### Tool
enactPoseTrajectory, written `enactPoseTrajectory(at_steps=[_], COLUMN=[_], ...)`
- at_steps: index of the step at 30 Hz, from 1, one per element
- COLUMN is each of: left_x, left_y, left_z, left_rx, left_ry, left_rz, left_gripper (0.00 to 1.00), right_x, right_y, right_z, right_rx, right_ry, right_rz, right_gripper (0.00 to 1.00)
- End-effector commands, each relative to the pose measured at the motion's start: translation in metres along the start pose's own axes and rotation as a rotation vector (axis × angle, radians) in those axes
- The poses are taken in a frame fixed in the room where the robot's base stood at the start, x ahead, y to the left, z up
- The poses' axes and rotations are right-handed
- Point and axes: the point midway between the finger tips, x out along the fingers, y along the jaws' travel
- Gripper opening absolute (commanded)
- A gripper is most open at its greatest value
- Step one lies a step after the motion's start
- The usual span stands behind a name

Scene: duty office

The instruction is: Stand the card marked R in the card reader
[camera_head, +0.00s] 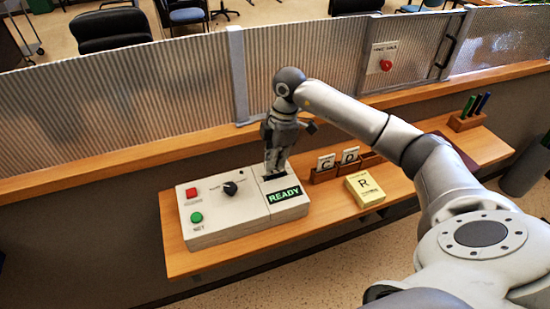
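The card reader (282,207) is the right part of a pale console on the wooden shelf, with a green READY display on its front. My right gripper (274,172) points down at the dark slot on top of the reader, its fingers close together. I cannot tell whether it holds a card or touches the reader. A thick yellow block (365,189) marked R lies flat on the shelf, right of the reader. No thin card marked R shows clearly. Cards marked C (326,161) and O (350,154) stand in a wooden rack (324,175). My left gripper is not in view.
The console carries a red button (191,192), a green button (196,217) and a black knob (230,188). A corrugated screen (120,104) rises behind. A pen holder (466,122) stands at the far right. My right arm crosses above the shelf.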

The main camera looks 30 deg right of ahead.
Motion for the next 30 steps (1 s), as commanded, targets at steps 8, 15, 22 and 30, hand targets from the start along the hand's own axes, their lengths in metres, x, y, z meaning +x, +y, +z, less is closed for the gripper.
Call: enactPoseTrajectory(at_steps=[8, 15, 22, 30], left_x=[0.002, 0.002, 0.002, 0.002], left_y=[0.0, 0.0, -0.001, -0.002], left_z=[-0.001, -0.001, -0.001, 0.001], left_rx=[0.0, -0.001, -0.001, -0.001], left_ry=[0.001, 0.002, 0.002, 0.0], left_rz=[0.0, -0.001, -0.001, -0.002], left_gripper=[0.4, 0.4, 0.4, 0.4], right_x=[0.004, 0.004, 0.004, -0.006], right_y=[0.0, 0.0, 0.0, 0.001], right_z=[0.001, 0.0, 0.0, 0.0], right_rx=[0.0, 0.0, 0.0, -0.001], right_ry=[0.0, 0.0, 0.0, 0.002], right_rz=[0.0, 0.0, 0.0, 0.003], right_gripper=[0.0, 0.21, 0.3, 0.3])
